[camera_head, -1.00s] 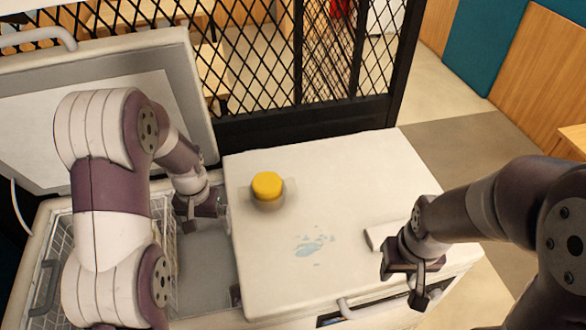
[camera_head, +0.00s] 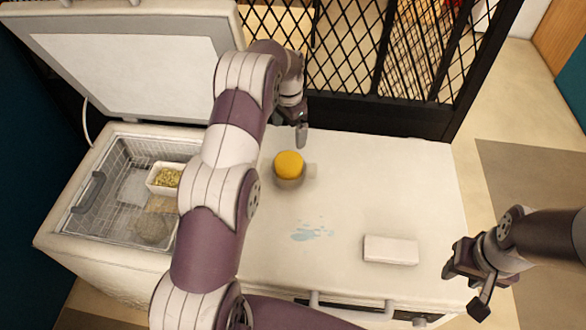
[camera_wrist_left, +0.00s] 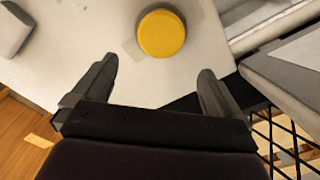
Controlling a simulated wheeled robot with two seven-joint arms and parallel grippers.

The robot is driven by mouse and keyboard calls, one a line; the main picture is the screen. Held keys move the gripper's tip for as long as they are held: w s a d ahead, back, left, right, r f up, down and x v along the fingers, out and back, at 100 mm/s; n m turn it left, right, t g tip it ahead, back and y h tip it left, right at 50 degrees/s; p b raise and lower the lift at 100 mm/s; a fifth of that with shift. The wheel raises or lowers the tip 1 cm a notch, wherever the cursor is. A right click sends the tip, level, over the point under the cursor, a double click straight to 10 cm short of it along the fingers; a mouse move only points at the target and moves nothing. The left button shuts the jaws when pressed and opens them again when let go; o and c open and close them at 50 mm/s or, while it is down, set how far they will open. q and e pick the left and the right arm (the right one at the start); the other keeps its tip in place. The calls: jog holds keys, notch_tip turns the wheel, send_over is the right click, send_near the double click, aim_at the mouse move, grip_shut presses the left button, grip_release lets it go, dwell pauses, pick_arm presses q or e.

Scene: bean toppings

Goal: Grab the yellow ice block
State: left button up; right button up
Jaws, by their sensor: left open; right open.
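The yellow ice block (camera_head: 289,164) is a round yellow disc on top of a greyish round base on the white freezer top (camera_head: 340,195). In the left wrist view, the yellow ice block (camera_wrist_left: 161,33) lies beyond and between my spread fingertips. My left gripper (camera_head: 300,135) is open and empty, just behind the block in the head view; its two fingers also show in the left wrist view (camera_wrist_left: 158,80). My right gripper (camera_head: 478,275) is open and empty, off the right edge of the freezer top.
The open freezer compartment (camera_head: 75,225) at the left holds wire baskets and a white box of beans (camera_head: 153,181). Its raised lid (camera_head: 140,60) stands behind it. A white block (camera_head: 390,250) lies at the front right. A black mesh fence (camera_head: 400,125) runs behind.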

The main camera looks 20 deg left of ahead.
aim_at(289, 159)
pick_arm(q)
notch_tip(289, 159, down, 4)
jog(key=shift+s+a+r+b, duration=0.1)
jog(key=shift+r+b, duration=0.05)
jog(key=shift+b, duration=1.05)
notch_tip(289, 159, down, 5)
jog(key=p, duration=0.5)
notch_tip(289, 159, down, 3)
jog(key=shift+p, duration=0.6)
jog(key=shift+w+f, duration=0.2)
jog(key=shift+f, duration=0.15)
jog(key=c, duration=1.5)
jog(key=shift+r, duration=0.15)
jog(key=shift+c, duration=0.7)
pick_arm(e)
notch_tip(289, 159, up, 2)
jog(key=shift+w+r, duration=0.1)
